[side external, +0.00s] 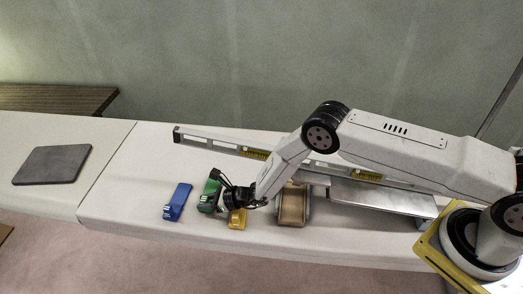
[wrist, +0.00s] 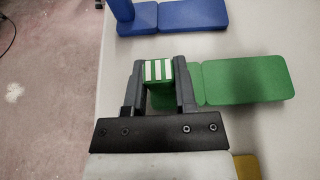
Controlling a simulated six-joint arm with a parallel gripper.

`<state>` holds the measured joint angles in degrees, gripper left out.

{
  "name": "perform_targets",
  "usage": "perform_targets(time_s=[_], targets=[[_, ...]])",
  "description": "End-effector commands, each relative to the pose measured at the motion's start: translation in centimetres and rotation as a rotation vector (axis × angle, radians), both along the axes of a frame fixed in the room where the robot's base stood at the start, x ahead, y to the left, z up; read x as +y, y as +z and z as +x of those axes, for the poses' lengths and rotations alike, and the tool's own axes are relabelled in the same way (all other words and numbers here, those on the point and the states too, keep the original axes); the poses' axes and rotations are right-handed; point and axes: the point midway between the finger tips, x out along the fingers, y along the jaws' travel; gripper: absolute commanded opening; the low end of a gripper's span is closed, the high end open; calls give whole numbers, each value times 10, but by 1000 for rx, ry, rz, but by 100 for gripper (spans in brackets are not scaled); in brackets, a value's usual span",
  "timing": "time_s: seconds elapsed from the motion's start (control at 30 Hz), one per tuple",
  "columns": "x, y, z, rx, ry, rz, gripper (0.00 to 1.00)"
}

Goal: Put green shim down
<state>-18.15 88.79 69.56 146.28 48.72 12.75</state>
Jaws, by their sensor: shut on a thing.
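The green shim (side external: 210,193) is on or just above the white bench top, between the blue and yellow shims; I cannot tell if it touches the surface. In the wrist view the green shim (wrist: 245,80) extends to the right, and its raised end with white stripes sits between my fingers. My gripper (side external: 222,188) is shut on that end, and it also shows in the wrist view (wrist: 159,78). Part of the shim is hidden behind the fingers.
A blue shim (side external: 177,202) lies to the left and a yellow shim (side external: 237,218) to the right, both close by. A long level (side external: 215,143) lies behind. A tan-topped block (side external: 292,206) and a metal plate (side external: 380,196) are further right. A dark pad (side external: 52,164) lies far left.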

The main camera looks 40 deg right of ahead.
Motion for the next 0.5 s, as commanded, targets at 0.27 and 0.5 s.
perform_targets(time_s=[0.27,0.5], targets=[[0,-1,0,-1,0,0,0],[0,-5,0,0,0,0,38]])
